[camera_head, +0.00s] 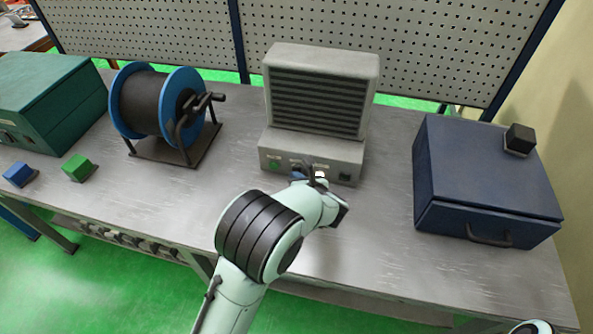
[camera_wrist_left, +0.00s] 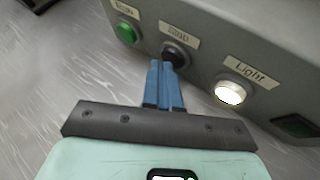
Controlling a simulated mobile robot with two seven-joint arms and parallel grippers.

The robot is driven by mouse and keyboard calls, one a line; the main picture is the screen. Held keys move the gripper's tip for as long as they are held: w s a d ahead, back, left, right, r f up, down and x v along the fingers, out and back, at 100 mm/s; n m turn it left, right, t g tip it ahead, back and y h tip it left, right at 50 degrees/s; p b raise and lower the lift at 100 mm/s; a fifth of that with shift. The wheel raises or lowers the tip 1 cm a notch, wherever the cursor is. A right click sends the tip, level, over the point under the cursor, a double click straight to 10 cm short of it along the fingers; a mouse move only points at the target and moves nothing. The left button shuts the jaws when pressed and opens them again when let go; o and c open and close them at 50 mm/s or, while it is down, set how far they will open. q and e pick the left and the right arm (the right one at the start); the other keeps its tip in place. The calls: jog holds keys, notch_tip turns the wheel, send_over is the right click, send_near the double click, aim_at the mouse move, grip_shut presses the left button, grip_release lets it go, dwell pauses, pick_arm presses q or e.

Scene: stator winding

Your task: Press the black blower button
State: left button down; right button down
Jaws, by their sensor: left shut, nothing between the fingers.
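The grey blower unit (camera_head: 321,92) stands at the back middle of the bench, with a row of buttons along its front base. In the left wrist view, the black button (camera_wrist_left: 174,53) sits between a green button (camera_wrist_left: 127,32) on the left and a lit white button (camera_wrist_left: 230,93) under a "Light" label. My left gripper (camera_wrist_left: 168,66) is shut and empty, its blue fingertips at the black button, overlapping its lower edge. Whether they touch or press it I cannot tell. In the head view my left gripper (camera_head: 298,176) is at the panel, partly hidden by my wrist.
A blue cable reel (camera_head: 183,95) and a dark green box (camera_head: 50,95) stand on the left, with small blue (camera_head: 19,175) and green (camera_head: 78,168) blocks in front. A dark blue drawer box (camera_head: 480,170) with a black cube (camera_head: 519,138) stands on the right.

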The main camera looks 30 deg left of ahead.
pick_arm(q)
jog(key=shift+s+d+b, duration=0.15)
jog(key=shift+s+b, duration=0.25)
jog(key=shift+s, duration=0.35)
pick_arm(e)
jog(key=shift+s+f, duration=0.3)
jog(key=shift+f, duration=0.3)
